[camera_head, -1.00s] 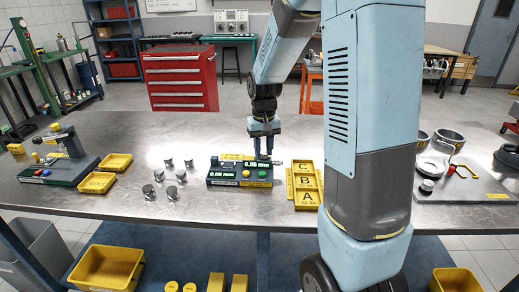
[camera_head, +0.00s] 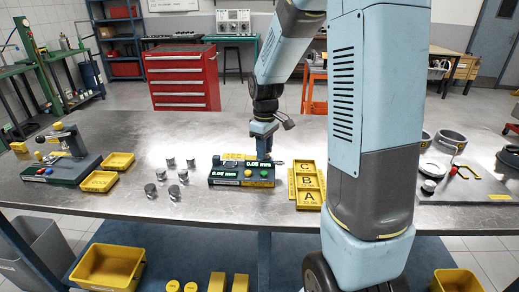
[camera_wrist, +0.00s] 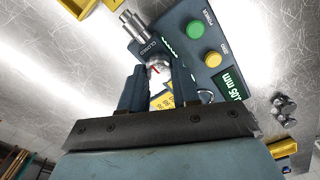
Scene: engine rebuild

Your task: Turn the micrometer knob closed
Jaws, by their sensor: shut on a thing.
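The micrometer unit is a dark green box (camera_head: 232,181) on the metal bench, with a green and a yellow button and lit displays that seem to read 0.05 mm. In the wrist view its box (camera_wrist: 183,22) lies at the top right. The silver micrometer knob (camera_wrist: 158,68) with a red mark sits between my gripper's fingers (camera_wrist: 160,74), beside a label that seems to read CLOSED. My gripper (camera_head: 264,156) points down at the unit's back right and is shut on the knob, whose lower part the fingers hide. A ribbed silver barrel (camera_wrist: 133,26) sticks out from the unit.
A yellow tray marked A, B and C (camera_head: 308,188) stands just right of the unit. Several metal cylinders (camera_head: 173,176) stand to its left. A second fixture (camera_head: 62,165) and yellow trays (camera_head: 99,181) are further left. The bench front is clear.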

